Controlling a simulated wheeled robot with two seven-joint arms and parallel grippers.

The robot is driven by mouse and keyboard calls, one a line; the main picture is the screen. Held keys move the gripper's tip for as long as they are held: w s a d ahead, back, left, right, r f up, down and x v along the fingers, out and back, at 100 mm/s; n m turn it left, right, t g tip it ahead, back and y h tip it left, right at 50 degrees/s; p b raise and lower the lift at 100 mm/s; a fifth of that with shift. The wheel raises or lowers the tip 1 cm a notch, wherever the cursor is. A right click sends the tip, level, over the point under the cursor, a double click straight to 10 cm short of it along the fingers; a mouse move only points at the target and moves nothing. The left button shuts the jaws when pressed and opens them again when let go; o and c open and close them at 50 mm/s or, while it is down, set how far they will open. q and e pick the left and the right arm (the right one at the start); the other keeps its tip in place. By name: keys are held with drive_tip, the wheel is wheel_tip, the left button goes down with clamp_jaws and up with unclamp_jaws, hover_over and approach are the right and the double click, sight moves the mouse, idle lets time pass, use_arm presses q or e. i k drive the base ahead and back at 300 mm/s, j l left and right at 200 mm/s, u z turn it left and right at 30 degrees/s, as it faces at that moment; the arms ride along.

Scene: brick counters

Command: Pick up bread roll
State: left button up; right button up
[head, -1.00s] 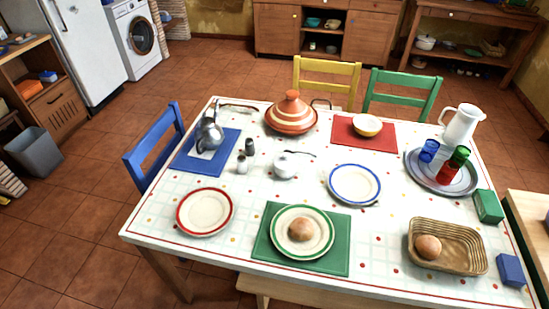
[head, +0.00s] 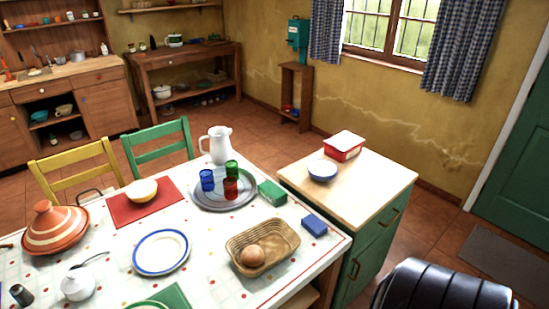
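A round brown bread roll (head: 252,256) lies in the left part of an oval wicker basket (head: 284,240) near the right end of the dining table. Neither of my grippers shows in the head view.
A blue box (head: 314,226) and a green box (head: 272,192) are close to the basket. A green cabinet (head: 384,243) with a wooden top stands right of the table. A dark ribbed object (head: 440,288) is at bottom right.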

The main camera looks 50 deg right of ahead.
sight(253, 256)
drive_tip(key=z, duration=1.3)
drive_tip(key=i+l+u, duration=0.2)
drive_tip(key=l, duration=0.4)
drive_tip(key=l+u, duration=0.15)
drive_tip(key=l, duration=0.5)
drive_tip(key=i+l+u, duration=0.2)
drive_tip(key=l, duration=0.45)
drive_tip(key=k, duration=0.05)
